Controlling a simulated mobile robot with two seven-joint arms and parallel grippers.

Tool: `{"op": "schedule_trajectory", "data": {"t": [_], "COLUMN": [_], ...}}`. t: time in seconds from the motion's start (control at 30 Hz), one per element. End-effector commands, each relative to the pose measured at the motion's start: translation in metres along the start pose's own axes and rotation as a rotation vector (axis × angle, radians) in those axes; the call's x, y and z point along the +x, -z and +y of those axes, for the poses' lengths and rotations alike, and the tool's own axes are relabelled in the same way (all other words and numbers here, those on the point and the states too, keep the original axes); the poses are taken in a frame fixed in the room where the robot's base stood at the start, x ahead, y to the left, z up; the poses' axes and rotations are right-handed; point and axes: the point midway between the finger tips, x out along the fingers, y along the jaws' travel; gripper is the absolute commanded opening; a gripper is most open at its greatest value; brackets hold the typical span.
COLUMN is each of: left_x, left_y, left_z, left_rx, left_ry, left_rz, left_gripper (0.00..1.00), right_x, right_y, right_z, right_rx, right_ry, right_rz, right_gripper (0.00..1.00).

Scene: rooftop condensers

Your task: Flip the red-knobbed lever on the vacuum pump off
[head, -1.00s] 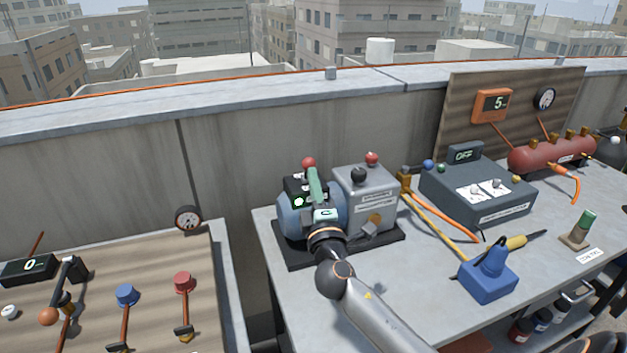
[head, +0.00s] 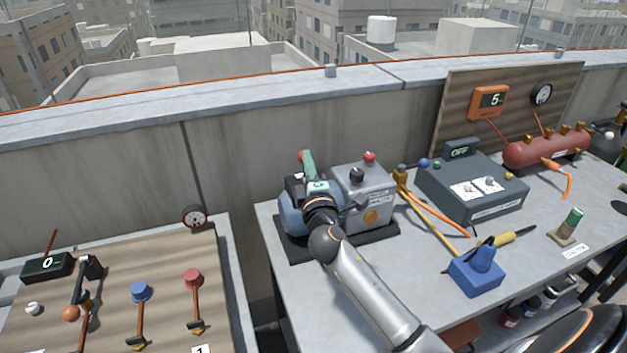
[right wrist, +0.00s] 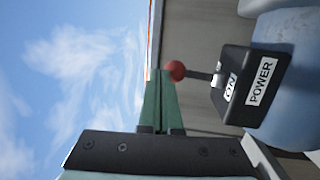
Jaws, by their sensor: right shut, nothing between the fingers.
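The vacuum pump stands on the grey workbench, with a blue motor (head: 290,222) and a grey housing (head: 375,188). Its lever has a red knob (head: 301,156), which also shows in the right wrist view (right wrist: 176,71). There the lever sticks out from a black switch box (right wrist: 250,88) marked POWER, with ON on the face beside the lever. My right gripper (head: 307,160) is shut and empty, its green fingers right beside the knob. In the right wrist view the fingertips (right wrist: 157,78) lie just left of the knob; I cannot tell whether they touch. My left gripper is not in view.
The grey housing carries another red knob (head: 369,156) and a black knob (head: 357,174). Orange hoses (head: 425,212), a dark control box (head: 470,185) reading OFF and a blue tool (head: 478,270) lie to the right. The parapet wall (head: 240,150) stands behind.

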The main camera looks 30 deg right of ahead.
Motion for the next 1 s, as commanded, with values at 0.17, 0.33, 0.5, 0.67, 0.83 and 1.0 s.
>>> {"op": "schedule_trajectory", "data": {"t": [0.17, 0.33, 0.5, 0.67, 0.83, 1.0], "left_x": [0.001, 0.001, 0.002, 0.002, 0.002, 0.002], "left_y": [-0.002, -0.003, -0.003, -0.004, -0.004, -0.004], "left_z": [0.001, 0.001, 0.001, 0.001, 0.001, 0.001], "left_rx": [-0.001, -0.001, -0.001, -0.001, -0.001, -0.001], "left_ry": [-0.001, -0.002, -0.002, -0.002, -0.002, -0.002], "left_rz": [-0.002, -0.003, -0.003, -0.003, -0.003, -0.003], "left_gripper": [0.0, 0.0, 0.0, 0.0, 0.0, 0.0], "right_x": [0.011, 0.018, 0.023, 0.025, 0.026, 0.026], "right_y": [0.002, 0.003, 0.004, 0.004, 0.004, 0.004], "right_z": [0.002, 0.003, 0.003, 0.003, 0.003, 0.003], "right_rx": [0.001, 0.001, 0.001, 0.001, 0.0, 0.0], "right_ry": [0.0, 0.0, 0.0, 0.0, 0.001, 0.0], "right_rz": [0.001, 0.001, 0.0, 0.0, 0.0, 0.001], "right_gripper": [0.0, 0.0, 0.0, 0.0, 0.0, 0.0]}}
